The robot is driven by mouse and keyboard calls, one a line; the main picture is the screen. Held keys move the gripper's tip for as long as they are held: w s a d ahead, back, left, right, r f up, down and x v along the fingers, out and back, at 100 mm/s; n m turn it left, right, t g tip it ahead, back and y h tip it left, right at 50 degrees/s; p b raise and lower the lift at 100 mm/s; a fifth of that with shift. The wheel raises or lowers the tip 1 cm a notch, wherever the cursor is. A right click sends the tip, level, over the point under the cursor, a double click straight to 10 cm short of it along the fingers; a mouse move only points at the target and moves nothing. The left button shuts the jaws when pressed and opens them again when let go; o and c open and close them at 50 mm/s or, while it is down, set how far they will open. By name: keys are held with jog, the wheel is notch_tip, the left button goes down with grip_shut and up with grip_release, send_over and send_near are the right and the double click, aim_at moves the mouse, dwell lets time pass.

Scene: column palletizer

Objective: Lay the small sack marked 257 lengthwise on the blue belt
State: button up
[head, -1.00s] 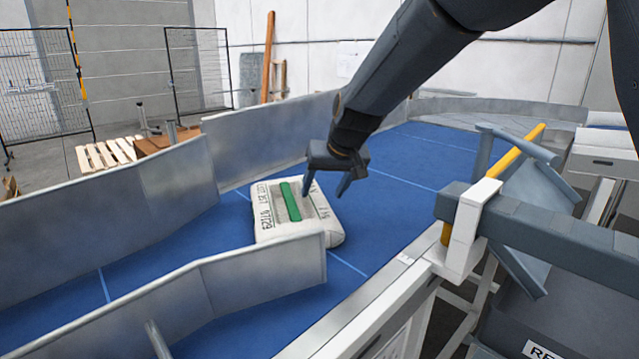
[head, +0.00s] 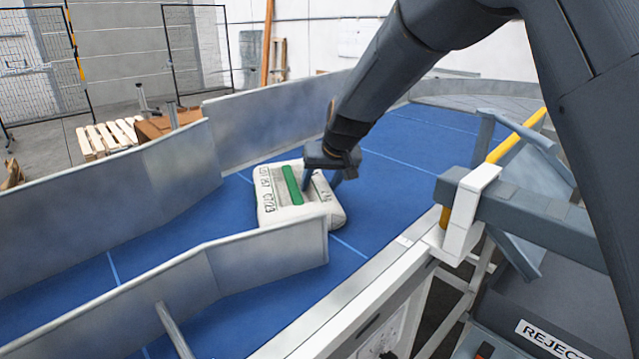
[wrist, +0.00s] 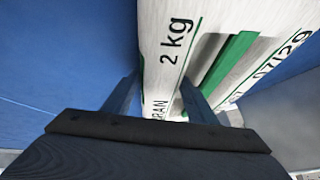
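A pale sack (head: 275,203) with a green stripe and dark lettering lies flat on the blue belt (head: 395,190), between the metal side guides. Its printed number is too small to read surely. My gripper (head: 321,184) is at the sack's right edge. Its fingers are spread, one over the sack's top near the green stripe, the other past the edge. The wrist view shows the fingers (wrist: 160,100) apart at the sack (wrist: 165,75), beside the "2 kg" print. Whether they touch it, I cannot tell.
A metal guide (head: 265,258) ends just in front of the sack; another guide (head: 285,125) runs behind it. A grey arm with a white bracket (head: 470,210) stands at the right, above a bin marked REJECT (head: 550,338). The belt beyond the sack is clear.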

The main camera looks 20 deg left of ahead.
grip_shut()
jog(key=o, duration=0.6)
grip_release()
jog(key=c, duration=0.8)
jog(key=shift+w+d+r+b, duration=0.15)
jog(key=shift+w+d+b, duration=0.6)
jog(key=shift+w, duration=0.8)
jog(key=shift+w+d+r+b, duration=0.1)
jog(key=shift+w+d+b, duration=0.55)
jog(key=shift+w, duration=0.9)
jog(key=shift+w+d+r+b, duration=0.15)
jog(key=shift+w+d+b, duration=0.6)
jog(key=shift+w, duration=0.8)
jog(key=shift+d+m+t+h+p, duration=0.1)
jog(key=shift+m+t+h+p, duration=0.25)
jog(key=shift+m+p, duration=1.1)
jog(key=shift+m+t+h+p, duration=0.25)
jog(key=shift+h+p, duration=0.1)
jog(key=shift+p, duration=2.25)
jog(key=shift+s, duration=0.1)
jog(key=shift+m+h+p, duration=0.3)
jog(key=shift+m+p, duration=0.25)
jog(key=shift+m, duration=0.05)
jog(key=shift+f+m+h+b, duration=0.1)
jog(key=shift+m+h+b, duration=0.25)
jog(key=shift+m, duration=0.15)
